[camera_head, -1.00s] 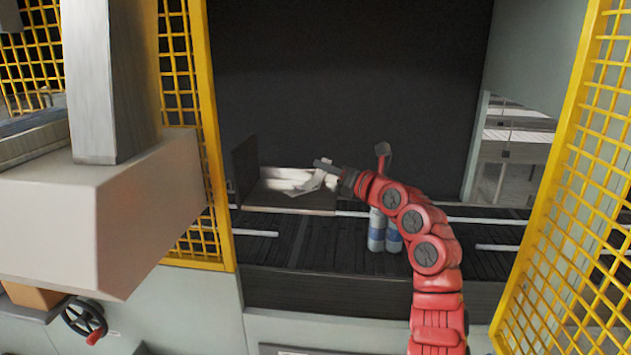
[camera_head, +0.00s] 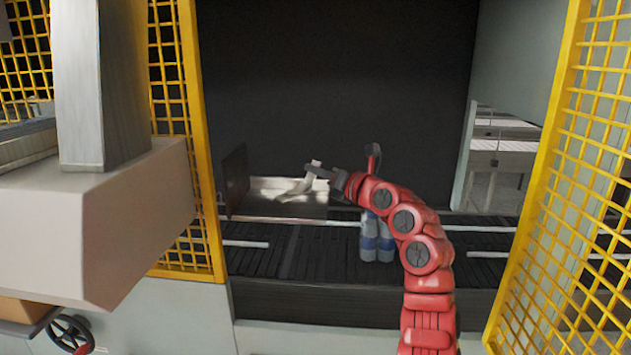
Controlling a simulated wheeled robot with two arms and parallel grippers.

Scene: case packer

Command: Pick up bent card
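A pale bent card (camera_head: 296,187) shows at the open top of a dark box (camera_head: 278,206) on the conveyor, in the head view. My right gripper (camera_head: 314,170) reaches in from the right and is at the card's upper end, over the box's right side. A light piece stands up right at the fingers. The fingers are too small to tell whether they are shut on it. My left gripper is not in view.
Bottles with blue bands (camera_head: 376,240) stand on the dark conveyor (camera_head: 300,252) below my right arm. Yellow mesh guards (camera_head: 185,130) flank the opening at left and right (camera_head: 560,170). A pale block (camera_head: 100,220) fills the left foreground.

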